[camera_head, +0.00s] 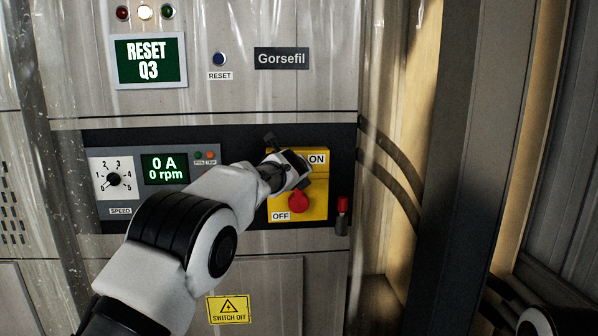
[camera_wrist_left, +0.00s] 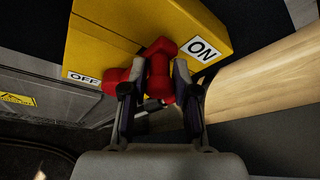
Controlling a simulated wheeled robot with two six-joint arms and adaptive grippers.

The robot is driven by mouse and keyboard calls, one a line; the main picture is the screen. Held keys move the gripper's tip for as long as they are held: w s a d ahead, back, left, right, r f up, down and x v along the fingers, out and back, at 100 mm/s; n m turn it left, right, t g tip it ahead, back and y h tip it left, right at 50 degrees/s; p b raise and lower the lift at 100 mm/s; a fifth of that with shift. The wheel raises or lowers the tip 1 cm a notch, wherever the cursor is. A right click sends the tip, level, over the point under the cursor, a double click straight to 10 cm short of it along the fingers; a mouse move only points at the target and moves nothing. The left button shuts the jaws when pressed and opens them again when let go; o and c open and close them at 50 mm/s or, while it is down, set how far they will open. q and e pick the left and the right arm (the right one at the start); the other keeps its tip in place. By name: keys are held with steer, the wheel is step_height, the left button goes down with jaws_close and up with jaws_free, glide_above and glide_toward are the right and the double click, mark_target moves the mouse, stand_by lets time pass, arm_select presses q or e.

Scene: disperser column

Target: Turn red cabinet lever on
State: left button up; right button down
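A yellow switch box (camera_head: 317,206) on the cabinet front carries an ON label at its upper right and an OFF label at its lower left. Its red lever (camera_head: 298,201) shows below my left gripper (camera_head: 290,168), which hides part of the box. In the left wrist view the lever's red handle (camera_wrist_left: 160,66) stands between my left gripper's two fingers (camera_wrist_left: 155,98). The fingers are apart, wider than the handle. The right finger is close to the handle; I cannot tell if it touches. My right gripper is not in view.
A display (camera_head: 149,61) reads RESET Q3, beside a blue reset button (camera_head: 218,59). A speed dial (camera_head: 113,180) and a display (camera_head: 165,169) reading 0 A, 0 rpm are left of the box. A small red-topped part (camera_head: 342,206) is right of it. A post (camera_head: 455,150) stands at right.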

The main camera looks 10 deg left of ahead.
arm_select(q)
steer(key=shift+o, duration=0.4)
steer(key=shift+w+d+f, duration=0.15)
steer(key=shift+w, duration=0.05)
steer(key=shift+s+r, duration=0.3)
steer(key=shift+s, duration=0.2)
steer(key=v, duration=1.1)
steer(key=shift+w+f, duration=0.15)
steer(key=shift+f, duration=0.05)
